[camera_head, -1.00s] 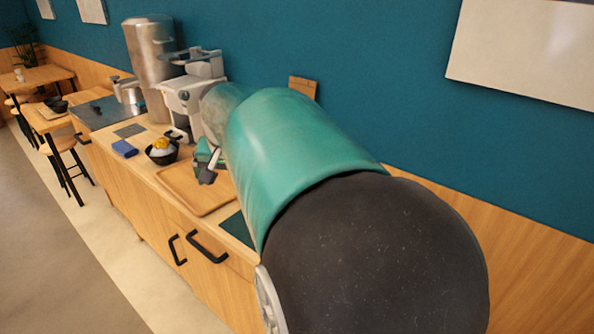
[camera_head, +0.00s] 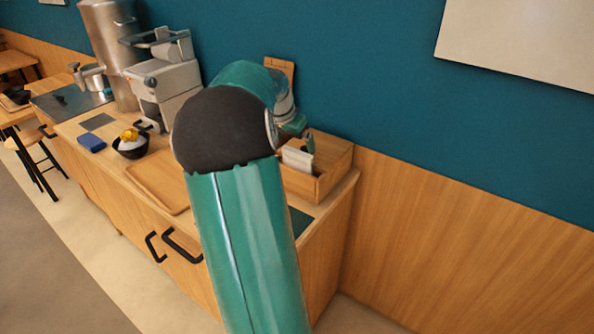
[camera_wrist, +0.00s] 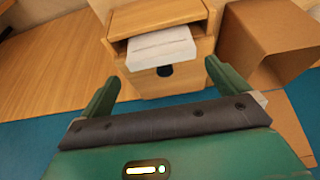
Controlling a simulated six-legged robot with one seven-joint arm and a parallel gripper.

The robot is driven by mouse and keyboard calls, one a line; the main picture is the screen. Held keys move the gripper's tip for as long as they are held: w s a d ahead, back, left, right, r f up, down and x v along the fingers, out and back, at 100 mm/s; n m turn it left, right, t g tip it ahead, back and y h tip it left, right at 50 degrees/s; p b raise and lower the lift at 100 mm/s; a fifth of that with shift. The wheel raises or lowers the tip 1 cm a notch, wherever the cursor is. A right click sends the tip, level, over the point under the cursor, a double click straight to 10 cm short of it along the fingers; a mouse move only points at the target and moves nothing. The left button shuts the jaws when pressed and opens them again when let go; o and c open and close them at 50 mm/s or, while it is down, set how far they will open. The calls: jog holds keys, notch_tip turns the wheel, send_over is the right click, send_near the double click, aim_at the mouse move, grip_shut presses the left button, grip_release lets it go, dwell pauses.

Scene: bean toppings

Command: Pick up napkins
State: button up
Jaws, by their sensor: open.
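White napkins (camera_head: 298,158) sit in a wooden box (camera_head: 318,186) at the right end of the counter. In the wrist view the napkins (camera_wrist: 162,47) stick out of the top opening of a wooden holder (camera_wrist: 158,20). My gripper (camera_head: 308,140) is beside the napkins in the head view, partly hidden by my arm. In the wrist view my gripper (camera_wrist: 158,85) is open, its two green fingers pointing at the holder with the napkins between their lines. It is empty and appears apart from the napkins.
A wooden tray (camera_head: 150,187), a black bowl with yellow topping (camera_head: 131,147) and a blue item (camera_head: 91,142) lie on the counter to the left. A grey machine (camera_head: 163,80) stands behind them. A brown box (camera_wrist: 262,45) is right of the holder in the wrist view.

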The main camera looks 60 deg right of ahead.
aim_at(297, 152)
jog(key=x, duration=0.6)
jog(key=shift+d+f, duration=0.1)
jog(key=shift+f, duration=0.1)
jog(key=c, duration=0.8)
jog(key=shift+w, duration=0.1)
jog(key=shift+c, duration=0.2)
notch_tip(297, 152, up, 31)
dwell(1.4)
dwell(0.7)
